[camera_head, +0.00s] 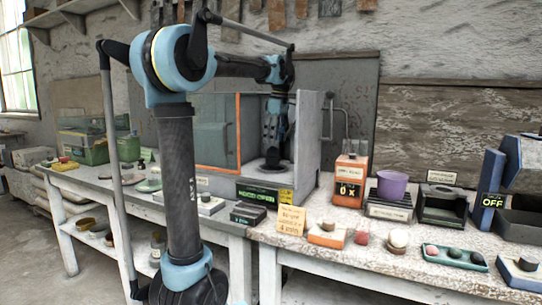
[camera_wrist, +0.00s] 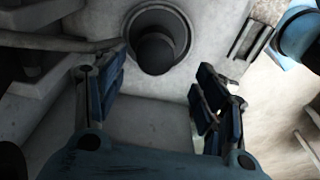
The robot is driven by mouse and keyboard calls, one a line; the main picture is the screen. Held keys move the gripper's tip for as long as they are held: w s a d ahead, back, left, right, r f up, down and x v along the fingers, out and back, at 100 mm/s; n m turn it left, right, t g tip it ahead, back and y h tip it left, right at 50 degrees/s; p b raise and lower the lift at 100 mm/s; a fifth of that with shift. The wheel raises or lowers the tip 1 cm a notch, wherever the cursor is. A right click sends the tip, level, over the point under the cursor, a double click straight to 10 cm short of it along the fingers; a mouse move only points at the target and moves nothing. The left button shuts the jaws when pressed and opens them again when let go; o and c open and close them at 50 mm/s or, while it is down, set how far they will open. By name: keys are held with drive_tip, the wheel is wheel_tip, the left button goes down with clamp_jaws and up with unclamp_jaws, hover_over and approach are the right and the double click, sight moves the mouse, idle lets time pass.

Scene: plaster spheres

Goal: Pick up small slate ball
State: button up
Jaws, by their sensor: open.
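In the wrist view a dark slate-grey ball (camera_wrist: 156,53) sits in a round grey ring-shaped holder (camera_wrist: 133,27). My gripper (camera_wrist: 160,82) is open, with its blue-padded fingers apart on either side and nothing between them. The ball lies beyond the fingertips, near the middle. In the head view my gripper (camera_head: 273,146) hangs inside the open-fronted grey cabinet (camera_head: 305,150), above a dark round base (camera_head: 270,166). The ball cannot be made out clearly there.
A sign (camera_head: 257,194) stands before the cabinet.

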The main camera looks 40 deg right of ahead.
sight(273, 148)
drive_tip(key=shift+w+d+f, duration=0.1)
drive_tip(key=shift+w+f, duration=0.1)
drive_tip(key=shift+f, duration=0.65)
drive_tip(key=shift+w+a+f, duration=0.1)
drive_tip(key=shift+w+f, duration=0.15)
drive_tip(key=shift+f, duration=0.55)
drive_tip(key=shift+w+d+f, duration=0.1)
drive_tip(key=shift+w+f, duration=0.1)
drive_tip(key=shift+f, duration=0.65)
drive_tip(key=c, duration=1.3)
drive_tip(key=shift+r, duration=0.15)
